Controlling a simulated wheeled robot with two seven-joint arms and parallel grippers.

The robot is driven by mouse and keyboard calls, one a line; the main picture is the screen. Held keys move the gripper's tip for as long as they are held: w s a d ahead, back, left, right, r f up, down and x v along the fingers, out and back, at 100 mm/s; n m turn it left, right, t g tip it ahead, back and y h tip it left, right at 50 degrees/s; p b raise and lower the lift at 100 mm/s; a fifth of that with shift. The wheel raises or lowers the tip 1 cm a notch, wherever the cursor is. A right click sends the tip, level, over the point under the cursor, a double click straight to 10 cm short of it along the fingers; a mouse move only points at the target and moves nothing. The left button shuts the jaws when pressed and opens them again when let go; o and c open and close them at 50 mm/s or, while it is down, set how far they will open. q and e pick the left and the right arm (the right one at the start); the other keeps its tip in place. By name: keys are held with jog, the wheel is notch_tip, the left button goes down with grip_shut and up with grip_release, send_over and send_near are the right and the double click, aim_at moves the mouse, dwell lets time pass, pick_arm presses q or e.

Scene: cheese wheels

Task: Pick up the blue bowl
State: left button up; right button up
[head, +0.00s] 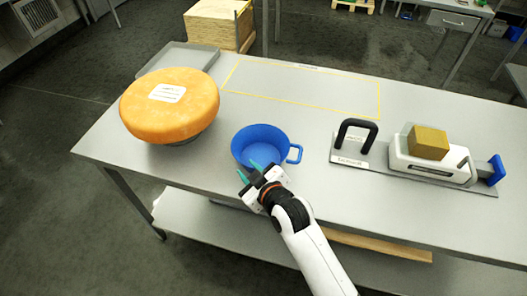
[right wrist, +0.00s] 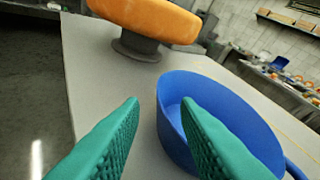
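The blue bowl (head: 262,138), with a loop handle on its right side, stands upright on the grey table (head: 310,198). My right gripper (head: 250,170) is at the bowl's near left edge, with its green fingers apart and nothing held between them. In the right wrist view the blue bowl (right wrist: 240,130) lies mostly behind the right finger, and the left finger is outside the bowl. The rim shows between the fingertips (right wrist: 160,104); I cannot tell whether either finger touches it. My left gripper is not in view.
An orange cheese wheel (head: 170,108) sits on a dark stand left of the bowl. A grey tray (head: 205,56) lies behind it. A black-handled tool (head: 353,145) and a white device (head: 440,165) with a yellow block (head: 428,142) stand at right. The yellow-outlined area behind the bowl is clear.

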aim_at(240, 162)
jog(key=shift+p+x, duration=0.7)
jog(key=shift+x, duration=2.35)
jog(key=shift+a+r, duration=0.1)
jog(key=shift+r, duration=0.05)
jog(key=shift+s, duration=0.1)
grip_shut()
